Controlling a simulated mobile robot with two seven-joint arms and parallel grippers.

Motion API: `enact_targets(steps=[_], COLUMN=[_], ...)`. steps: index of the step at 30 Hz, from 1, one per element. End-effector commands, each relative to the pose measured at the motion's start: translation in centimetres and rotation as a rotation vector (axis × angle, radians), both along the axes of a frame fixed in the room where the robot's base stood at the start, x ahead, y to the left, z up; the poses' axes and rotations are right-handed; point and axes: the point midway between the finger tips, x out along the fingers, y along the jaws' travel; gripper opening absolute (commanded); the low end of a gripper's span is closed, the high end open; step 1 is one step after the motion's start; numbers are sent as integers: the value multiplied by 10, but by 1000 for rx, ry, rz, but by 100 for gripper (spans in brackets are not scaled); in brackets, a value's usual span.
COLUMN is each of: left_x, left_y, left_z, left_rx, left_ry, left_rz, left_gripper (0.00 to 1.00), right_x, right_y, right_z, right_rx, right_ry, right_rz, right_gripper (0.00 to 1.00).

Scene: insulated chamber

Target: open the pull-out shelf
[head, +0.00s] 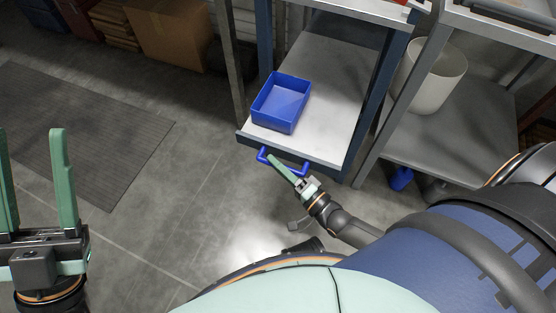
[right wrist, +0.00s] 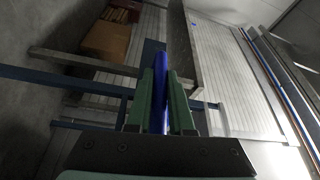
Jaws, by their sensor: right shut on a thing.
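The pull-out shelf (head: 328,80) is a grey tray with a dark front edge, low in a blue-framed rack. A blue handle (head: 262,155) sticks out from its front edge. My right gripper (head: 272,160) is at the handle, its green fingers shut on the handle's bar. In the right wrist view the blue bar (right wrist: 160,95) lies between the two fingers. A blue open bin (head: 281,101) stands on the shelf near its front left. My left gripper (head: 34,180) is open and empty at the left, above the floor, with its fingers pointing up in the picture.
A second grey shelf unit (head: 455,135) with a white bucket (head: 432,78) stands right of the rack. A small blue object (head: 400,179) is near its front. Cardboard boxes (head: 170,30) stand at the back left. The floor (head: 160,215) before the rack is clear; a dark mat (head: 80,130) lies left.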

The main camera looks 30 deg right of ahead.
Motion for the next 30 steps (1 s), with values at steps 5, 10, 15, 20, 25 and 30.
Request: enact_targets(steps=[5,10,15,20,25,30], left_x=[0,0,0,0,1,1], left_y=[0,0,0,0,0,0], left_z=[0,1,2,3,3,3], left_rx=[-2,-3,-3,-3,-4,-3], left_ry=[-1,-2,-7,-10,-11,-10], left_rz=[0,0,0,0,-1,-1], left_gripper=[50,50,50,50,50,50], right_x=[-1,-1,0,0,0,0], right_y=[0,0,0,0,0,1], right_z=[-1,-1,0,0,0,-1], right_rx=[0,0,0,0,0,1], right_ry=[1,1,1,1,0,1], right_rz=[1,1,1,0,0,1], right_gripper=[0,33,50,50,50,50])
